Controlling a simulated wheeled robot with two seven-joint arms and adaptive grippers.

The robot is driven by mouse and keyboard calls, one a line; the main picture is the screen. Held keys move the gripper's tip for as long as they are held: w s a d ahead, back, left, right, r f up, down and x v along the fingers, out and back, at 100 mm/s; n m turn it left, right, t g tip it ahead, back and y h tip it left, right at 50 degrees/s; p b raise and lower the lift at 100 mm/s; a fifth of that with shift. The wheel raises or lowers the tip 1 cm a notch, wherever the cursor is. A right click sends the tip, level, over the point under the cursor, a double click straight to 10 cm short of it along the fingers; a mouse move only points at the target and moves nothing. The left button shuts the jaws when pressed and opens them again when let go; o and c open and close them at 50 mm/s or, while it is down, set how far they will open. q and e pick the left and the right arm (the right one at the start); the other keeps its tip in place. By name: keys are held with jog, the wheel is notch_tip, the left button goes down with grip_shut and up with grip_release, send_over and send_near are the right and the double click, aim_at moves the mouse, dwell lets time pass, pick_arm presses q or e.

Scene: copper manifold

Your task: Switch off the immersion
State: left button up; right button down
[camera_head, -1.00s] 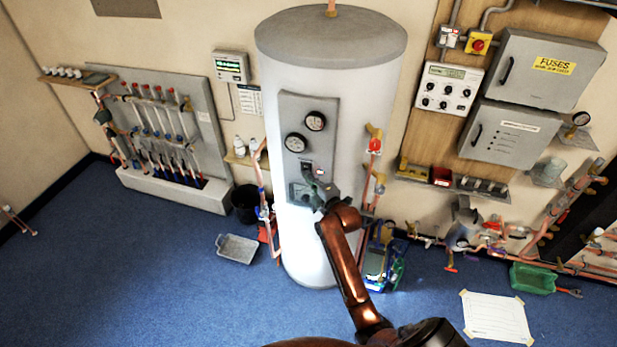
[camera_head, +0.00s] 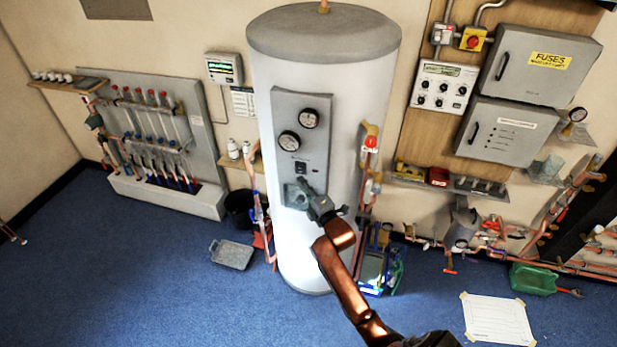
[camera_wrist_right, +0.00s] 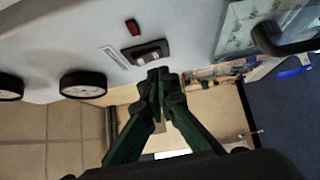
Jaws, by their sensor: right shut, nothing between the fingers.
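The immersion switch (camera_head: 300,167) is a small black rocker on the grey panel (camera_head: 319,102) at the front of the tall white cylinder (camera_head: 345,110). In the right wrist view the switch (camera_wrist_right: 147,52) shows near the top, with a small dark red window (camera_wrist_right: 132,27) beside it. I cannot tell its rocker position or whether the window is lit. My right gripper (camera_head: 303,185) is shut and empty, just below the switch in the head view. In the wrist view its fingertips (camera_wrist_right: 159,80) lie close to the switch; contact cannot be told. My left gripper is out of view.
Two round gauges (camera_head: 289,141) sit above the switch. A clear-looking cover with a dark handle (camera_wrist_right: 285,40) lies near the fingers in the wrist view. Copper pipes (camera_head: 366,180) flank the cylinder. Grey fuse boxes (camera_head: 508,132) hang at right. Blue floor is open at front left.

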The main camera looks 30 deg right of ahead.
pick_arm(q)
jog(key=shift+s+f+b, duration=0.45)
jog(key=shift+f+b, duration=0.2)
jog(key=shift+b, duration=0.15)
pick_arm(e)
jog(key=s+a, duration=0.2)
jog(key=s, duration=0.8)
jog(key=shift+s+f, duration=0.25)
jog(key=shift+f, duration=0.1)
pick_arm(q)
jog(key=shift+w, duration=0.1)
